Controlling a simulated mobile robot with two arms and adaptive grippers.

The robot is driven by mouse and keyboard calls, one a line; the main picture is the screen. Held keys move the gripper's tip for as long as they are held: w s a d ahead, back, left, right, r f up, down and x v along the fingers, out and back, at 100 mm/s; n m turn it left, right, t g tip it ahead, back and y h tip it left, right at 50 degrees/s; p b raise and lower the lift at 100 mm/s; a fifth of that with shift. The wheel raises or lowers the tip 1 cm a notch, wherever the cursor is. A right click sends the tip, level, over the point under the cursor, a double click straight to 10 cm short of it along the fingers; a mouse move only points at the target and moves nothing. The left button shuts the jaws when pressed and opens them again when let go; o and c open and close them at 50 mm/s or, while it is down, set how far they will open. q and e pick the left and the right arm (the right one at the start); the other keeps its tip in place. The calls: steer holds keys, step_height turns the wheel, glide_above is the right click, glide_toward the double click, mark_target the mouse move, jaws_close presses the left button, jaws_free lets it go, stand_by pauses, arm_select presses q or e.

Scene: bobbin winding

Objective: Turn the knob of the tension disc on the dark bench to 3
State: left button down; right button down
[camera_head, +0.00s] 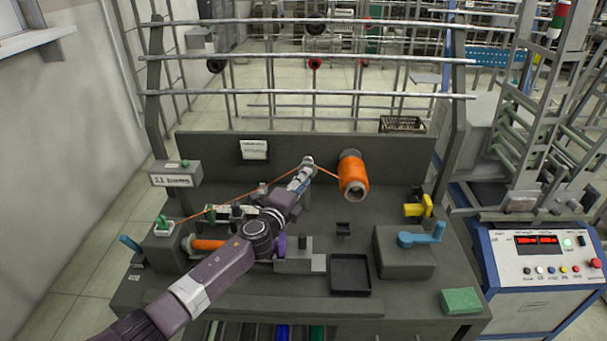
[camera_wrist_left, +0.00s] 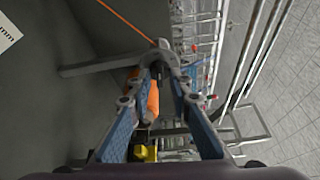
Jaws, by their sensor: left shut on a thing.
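My left gripper (camera_head: 304,170) reaches across the dark bench (camera_head: 410,305) to a small grey metal piece (camera_head: 308,160) at the back, which looks like the tension disc. In the left wrist view the two blue-padded fingers (camera_wrist_left: 163,80) close in on a grey part (camera_wrist_left: 168,55), seemingly the knob. The fingers hide most of it, and I cannot read any scale or number. An orange thread (camera_head: 240,203) runs from the left of the bench to this piece and on to an orange thread cone (camera_head: 353,178) just to its right. My right gripper is not in view.
A black tray (camera_head: 350,287), a box with a blue crank handle (camera_head: 422,237), a yellow part (camera_head: 418,207) and a green block (camera_head: 460,301) stand on the bench. A white-fronted control panel (camera_head: 540,255) is at the right. Metal rails (camera_head: 300,97) cross behind.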

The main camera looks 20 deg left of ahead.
arm_select(q)
steer(key=shift+w+d+r+m+g+y+p, duration=0.1)
steer(key=shift+d+r+m+g+y+p, duration=0.15)
steer(key=shift+m+g+y+p, duration=1.6)
steer(key=shift+w+d+r+m+t+y+p, duration=0.2)
steer(key=shift+m+y+p, duration=0.7)
steer(key=shift+m+p, duration=2.45)
steer(key=shift+s+d+r+m+g+y+p, duration=0.1)
steer(key=shift+d+r+m+g+y+p, duration=0.15)
steer(key=shift+m+g+y+p, duration=1.55)
steer(key=shift+m+t+h+p, duration=0.35)
steer(key=shift+m+t+p, duration=0.1)
steer(key=shift+m+t, duration=0.65)
